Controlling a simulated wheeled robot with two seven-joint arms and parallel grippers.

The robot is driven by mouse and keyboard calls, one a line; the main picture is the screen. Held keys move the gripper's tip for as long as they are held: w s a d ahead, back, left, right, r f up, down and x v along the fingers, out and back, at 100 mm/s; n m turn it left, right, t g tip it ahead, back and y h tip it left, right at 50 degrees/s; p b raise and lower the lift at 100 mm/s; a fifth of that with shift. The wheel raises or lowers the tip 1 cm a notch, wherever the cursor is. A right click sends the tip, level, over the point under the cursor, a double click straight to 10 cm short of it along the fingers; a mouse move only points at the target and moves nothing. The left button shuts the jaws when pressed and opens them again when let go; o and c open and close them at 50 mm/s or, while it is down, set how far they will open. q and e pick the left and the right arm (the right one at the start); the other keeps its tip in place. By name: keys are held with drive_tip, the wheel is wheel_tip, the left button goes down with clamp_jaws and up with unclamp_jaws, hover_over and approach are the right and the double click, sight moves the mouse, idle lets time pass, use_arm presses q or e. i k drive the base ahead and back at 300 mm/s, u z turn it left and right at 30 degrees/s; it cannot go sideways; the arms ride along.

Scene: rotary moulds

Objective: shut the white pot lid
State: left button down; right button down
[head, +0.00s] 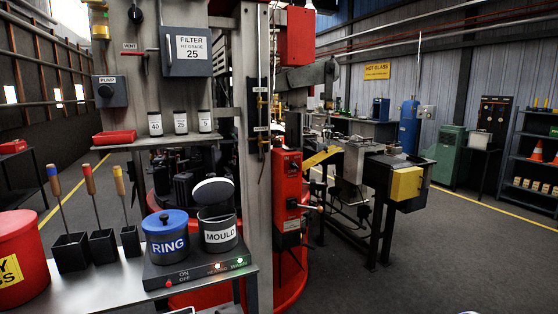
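I cannot make out either of my grippers in the head view.
Several brushes in dark holders (71,252) and a red bin (20,262) stand left of the pots. A grey post (257,130) and a red control box (287,192) rise close on the right. A shelf with small jars (180,137) hangs above. Open floor lies to the right.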

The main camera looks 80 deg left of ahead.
sight(214, 190)
drive_tip(key=i, duration=0.8)
drive_tip(key=u, duration=2.85)
drive_tip(key=k, duration=0.25)
drive_tip(key=u, duration=1.05)
drive_tip(key=i, duration=0.55)
drive_tip(key=u, duration=0.05)
